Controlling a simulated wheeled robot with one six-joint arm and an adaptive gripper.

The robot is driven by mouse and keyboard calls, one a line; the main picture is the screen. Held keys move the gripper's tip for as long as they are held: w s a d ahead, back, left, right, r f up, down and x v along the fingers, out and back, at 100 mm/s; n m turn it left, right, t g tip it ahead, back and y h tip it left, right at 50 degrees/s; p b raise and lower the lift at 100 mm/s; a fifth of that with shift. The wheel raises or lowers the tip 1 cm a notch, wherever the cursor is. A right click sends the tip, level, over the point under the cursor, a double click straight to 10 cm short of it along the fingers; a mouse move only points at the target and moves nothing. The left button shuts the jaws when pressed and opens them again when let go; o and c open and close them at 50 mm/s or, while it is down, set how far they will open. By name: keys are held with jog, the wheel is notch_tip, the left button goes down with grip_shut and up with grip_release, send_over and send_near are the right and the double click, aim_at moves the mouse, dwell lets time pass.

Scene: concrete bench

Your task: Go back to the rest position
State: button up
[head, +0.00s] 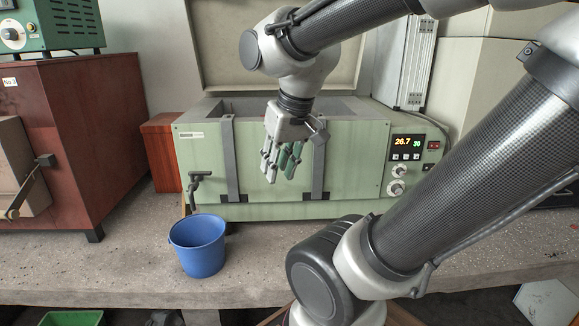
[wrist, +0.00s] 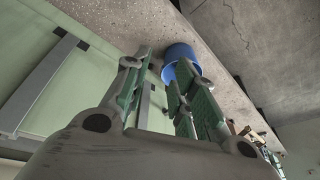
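My gripper (head: 281,163) hangs fingers-down in front of the pale green water bath (head: 355,170) in the head view. In the wrist view my gripper (wrist: 160,75) shows its green-padded fingers spread apart, with nothing between them. The blue bucket (head: 198,246) stands upright on the bench, below and to the left of my gripper. The bucket also shows beyond the fingertips in the wrist view (wrist: 180,55). The inside of the bucket is mostly hidden.
The concrete bench (head: 110,265) runs along the front. A dark red cabinet (head: 85,120) stands at the left, with a green device (head: 55,25) on top. The bath's lid (head: 215,50) is raised behind it. A green bin (head: 72,318) sits below the bench edge.

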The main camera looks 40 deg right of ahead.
jog(key=s, duration=0.1)
jog(key=s+n, duration=0.1)
jog(key=s, duration=0.1)
jog(key=shift+s+d+r+n, duration=0.1)
jog(key=shift+d+r+n, duration=0.25)
jog(key=shift+n, duration=0.05)
